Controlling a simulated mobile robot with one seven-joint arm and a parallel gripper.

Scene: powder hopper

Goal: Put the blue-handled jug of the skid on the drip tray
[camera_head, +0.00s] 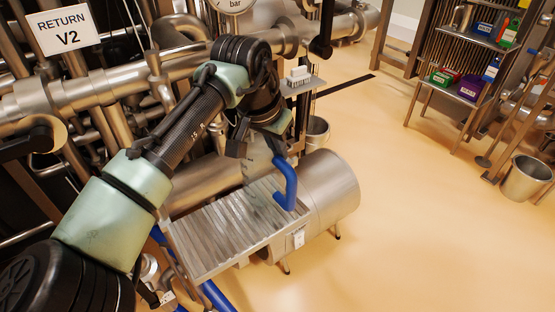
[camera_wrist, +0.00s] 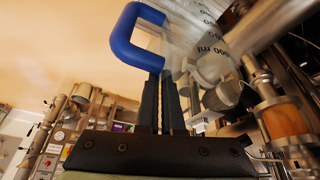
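The jug (camera_head: 257,172) is clear, with dark markings and a blue handle (camera_head: 289,186). In the head view it appears over the right end of a ribbed metal surface (camera_head: 215,235), which looks like the drip tray. I cannot tell whether it touches it. In the wrist view, the blue handle (camera_wrist: 124,35) is at my fingertips, and the jug's wall with ml marks (camera_wrist: 212,65) is blurred to the right. My gripper (camera_wrist: 163,76) appears closed on the handle's near end. In the head view its fingers are partly hidden.
A steel cylinder (camera_head: 335,190) on legs stands right of the ribbed surface. Pipes and a "RETURN V2" sign (camera_head: 65,29) fill the left. A small shelf (camera_head: 300,84) holds a white item. A rack (camera_head: 470,90) with boxes and a bucket (camera_head: 526,178) stand right. The middle floor is clear.

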